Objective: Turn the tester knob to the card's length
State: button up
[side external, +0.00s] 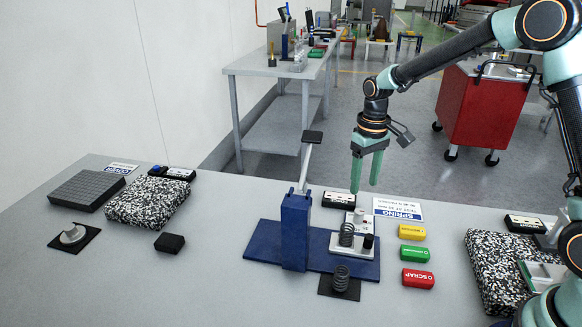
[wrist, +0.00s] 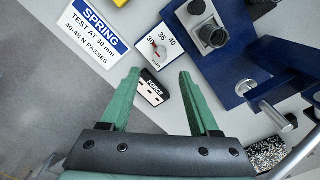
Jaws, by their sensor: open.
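The spring card (side external: 398,209) lies flat behind the tester and reads "SPRING, TEST AT 30 mm, 40-48 N PASSES" in the wrist view (wrist: 88,32). The blue spring tester (side external: 296,232) has an upright column and a raised lever with a black handle. Its small knob (side external: 359,215) sits behind the spring seat. In the wrist view the knob (wrist: 160,51) is on a white dial marked 30, 35 and 40 mm; a red mark shows near 30, the exact setting hard to read. My gripper (side external: 366,189) is open, empty, pointing down above the knob area, apart from it.
A FORCE display (side external: 339,199) is beside the knob. One spring (side external: 346,234) stands on the tester, another (side external: 341,278) on a dark mat in front. Yellow (side external: 412,232), green (side external: 413,253) and red (side external: 417,279) blocks stand right. Free table lies front left.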

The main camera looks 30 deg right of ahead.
notch_tip(320, 180, up, 2)
jog(key=shift+r, duration=0.15)
dwell(0.3)
jog(key=s+a+r+t, duration=0.1)
jog(key=s+r+t, duration=0.1)
jog(key=s+r, duration=0.3)
jog(key=s+a+r+t, duration=0.1)
jog(key=s+r+t, duration=0.2)
jog(key=s+r, duration=0.3)
jog(key=s, duration=0.4)
jog(key=shift+s+a+r+t, duration=0.2)
jog(key=shift+s+a+t, duration=0.1)
jog(key=shift+s, duration=0.1)
